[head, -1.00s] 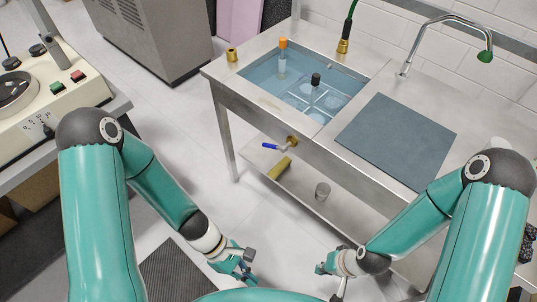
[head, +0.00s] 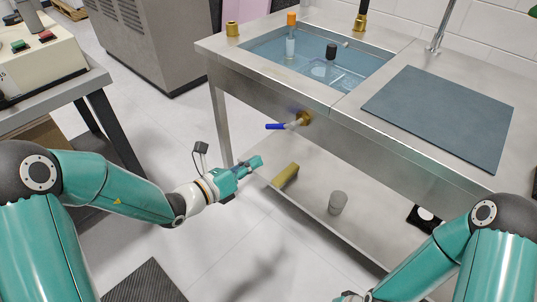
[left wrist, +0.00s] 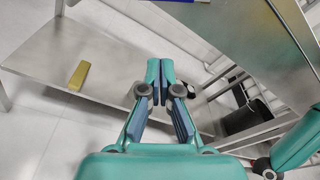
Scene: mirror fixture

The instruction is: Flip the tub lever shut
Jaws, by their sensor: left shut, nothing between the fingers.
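The tub lever (head: 275,126) has a blue handle that points left from a brass valve (head: 305,118) on the front of the steel tub unit (head: 260,98). It lies about level, along the front panel. My left gripper (head: 259,162) is below and slightly left of the lever, apart from it, with its fingers shut and empty. In the left wrist view its fingertips (left wrist: 160,68) are together. A blue strip at that view's top edge may be the lever. My right gripper (head: 350,297) barely shows at the bottom edge, so its fingers cannot be judged.
The water basin (head: 365,68) holds an orange-capped tube and a black-capped one. A lower shelf (head: 310,200) carries a yellow block (head: 285,176) and a grey cup (head: 338,202). A dark mat (head: 440,112) covers the right worktop.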

